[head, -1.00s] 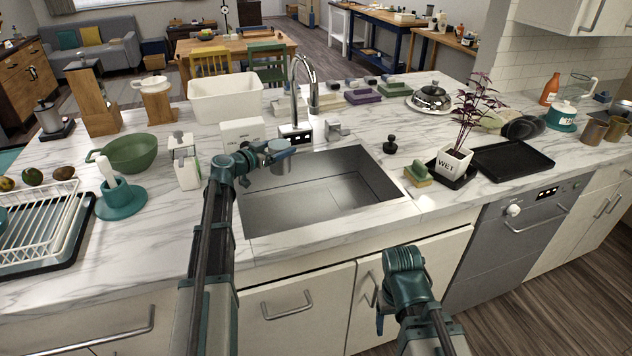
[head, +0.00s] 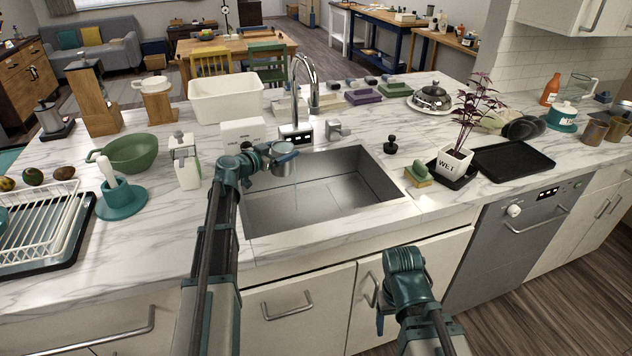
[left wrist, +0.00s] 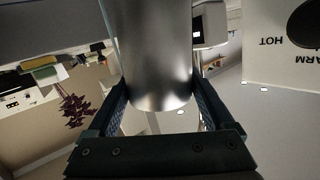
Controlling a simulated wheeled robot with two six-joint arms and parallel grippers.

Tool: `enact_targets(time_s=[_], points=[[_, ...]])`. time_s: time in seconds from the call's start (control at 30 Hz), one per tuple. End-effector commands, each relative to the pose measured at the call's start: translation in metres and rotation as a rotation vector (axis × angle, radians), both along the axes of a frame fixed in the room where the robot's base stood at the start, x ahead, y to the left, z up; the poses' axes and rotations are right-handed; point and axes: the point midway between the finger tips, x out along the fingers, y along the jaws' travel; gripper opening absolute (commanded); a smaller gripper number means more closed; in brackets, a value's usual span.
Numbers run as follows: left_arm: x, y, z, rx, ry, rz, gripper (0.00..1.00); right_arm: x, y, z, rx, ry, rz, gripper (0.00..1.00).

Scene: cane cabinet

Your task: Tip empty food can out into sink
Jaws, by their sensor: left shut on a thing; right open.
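The metal food can (head: 284,150) is in my left gripper (head: 272,158), over the left part of the sink (head: 345,195). The can is tilted, and a thin pale stream falls from it into the basin. In the left wrist view the plain silver can (left wrist: 153,50) sits between the two fingers, which are shut on its sides. The inside of the can is hidden. My right gripper (head: 380,318) is open and empty, low in front of the cabinet doors; its fingers are only partly visible.
The faucet (head: 302,90) rises behind the sink. A white box (head: 243,134) stands close behind my left gripper, with a bottle (head: 186,165) to its left. A sponge (head: 418,172) and a potted plant (head: 453,162) are to the right of the sink.

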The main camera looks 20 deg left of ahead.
Motion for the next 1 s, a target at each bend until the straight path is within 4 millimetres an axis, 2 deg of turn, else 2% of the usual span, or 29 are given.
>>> enact_targets(time_s=[1.0], points=[[-0.002, -0.011, -0.012, 0.111, -0.018, -0.001, 0.3, 0.0, 0.0, -0.008, 0.0, 0.0, 0.0, 0.72]])
